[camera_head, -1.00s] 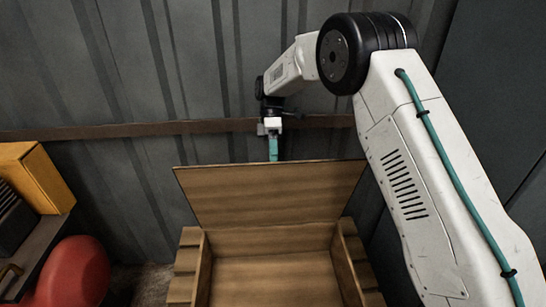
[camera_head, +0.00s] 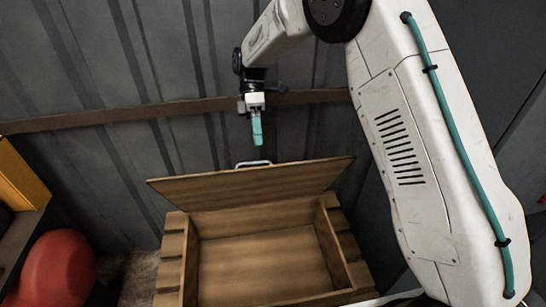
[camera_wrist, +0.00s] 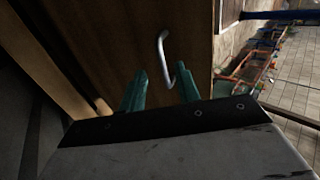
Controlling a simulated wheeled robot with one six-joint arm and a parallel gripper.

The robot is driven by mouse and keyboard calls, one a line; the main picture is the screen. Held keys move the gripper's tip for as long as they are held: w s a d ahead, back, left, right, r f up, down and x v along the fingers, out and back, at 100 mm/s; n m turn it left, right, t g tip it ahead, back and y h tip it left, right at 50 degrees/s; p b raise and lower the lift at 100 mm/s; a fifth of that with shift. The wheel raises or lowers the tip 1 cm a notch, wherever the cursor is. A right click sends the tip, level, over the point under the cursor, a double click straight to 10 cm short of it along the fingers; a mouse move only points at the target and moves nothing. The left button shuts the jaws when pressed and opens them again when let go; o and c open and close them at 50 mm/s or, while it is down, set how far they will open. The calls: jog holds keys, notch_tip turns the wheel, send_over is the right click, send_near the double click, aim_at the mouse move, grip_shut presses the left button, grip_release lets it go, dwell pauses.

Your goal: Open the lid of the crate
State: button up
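The wooden crate (camera_head: 333,245) stands with its interior showing and empty. Its lid (camera_head: 240,187) is raised at the back, tilted, with its inner face towards the head camera. The lid's metal handle (camera_head: 253,163) shows just above the lid's top edge; it also shows in the wrist view (camera_wrist: 161,58) on the lid's brown outer face (camera_wrist: 105,40). My gripper (camera_head: 258,143) hangs just above the handle, apart from it. In the wrist view its two green fingers (camera_wrist: 162,88) are spread with nothing held; the handle lies beyond the gap.
A corrugated metal wall (camera_head: 110,130) with a horizontal rail (camera_head: 170,108) stands behind the crate. A red rounded object (camera_head: 62,270) and a yellow box (camera_head: 22,175) are at the left. The wrist view shows paved floor (camera_wrist: 300,110) at right.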

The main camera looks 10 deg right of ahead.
aim_at(281, 166)
jog(key=s, duration=0.3)
jog(key=s+d, duration=0.1)
jog(key=s, duration=0.3)
jog(key=s+d+r, duration=0.1)
jog(key=s, duration=0.3)
jog(key=shift+s+d+r, duration=0.1)
jog(key=shift+d, duration=0.15)
jog(key=shift+f+m, duration=0.2)
jog(key=shift+m, duration=0.6)
jog(key=s+m, duration=0.1)
jog(key=d+m, duration=0.1)
jog(key=shift+s+d+f+m+t, duration=0.2)
jog(key=shift+s+d+m+t, duration=0.1)
jog(key=shift+s+m, duration=0.1)
jog(key=s+d+r+m+t, duration=0.4)
jog(key=s+d+r+m, duration=0.2)
jog(key=s+d, duration=0.2)
jog(key=s+d+r+m+t, duration=0.4)
jog(key=s+d+r+m, duration=0.3)
jog(key=s, duration=0.4)
jog(key=shift+s+d+t, duration=0.4)
jog(key=shift+d, duration=0.15)
jog(key=shift+s+d+r+m, duration=0.1)
jog(key=shift+r+m, duration=0.2)
jog(key=shift+r, duration=0.05)
jog(key=shift+c, duration=0.9)
jog(key=shift+d+r+t, duration=0.1)
jog(key=shift+t, duration=0.2)
grip_shut()
